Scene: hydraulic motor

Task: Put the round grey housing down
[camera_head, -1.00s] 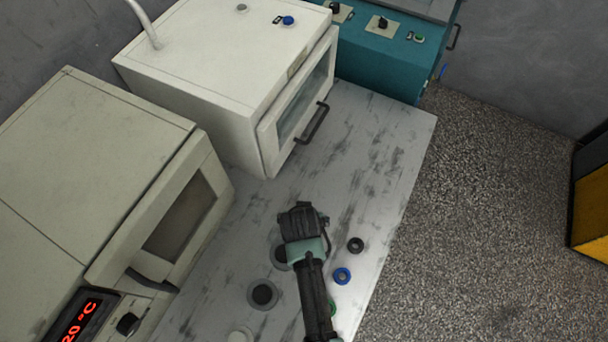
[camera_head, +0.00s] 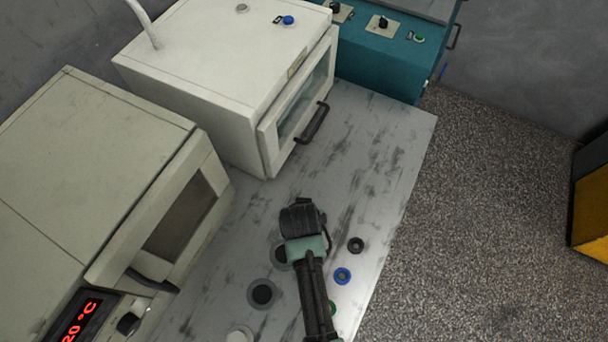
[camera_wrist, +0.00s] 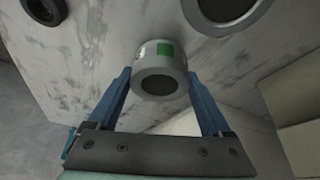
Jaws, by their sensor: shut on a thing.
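My gripper (camera_wrist: 160,78) is shut on the round grey housing (camera_wrist: 160,55) in the wrist view. The housing is a short grey cylinder with a dark round opening and a green square on its side. The two blue fingers stand on either side of it. In the head view my gripper (camera_head: 300,212) is over the grey worktop (camera_head: 370,135), and the housing is hidden or cannot be made out there. I cannot tell whether the housing touches the worktop.
A grey round part with a dark centre (camera_head: 262,293), another partly hidden one (camera_head: 279,254), a black ring (camera_head: 356,245) and a blue ring (camera_head: 342,275) lie near my arm. A white oven (camera_head: 225,80) and a beige oven (camera_head: 100,170) stand left. Worktop beyond my gripper is clear.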

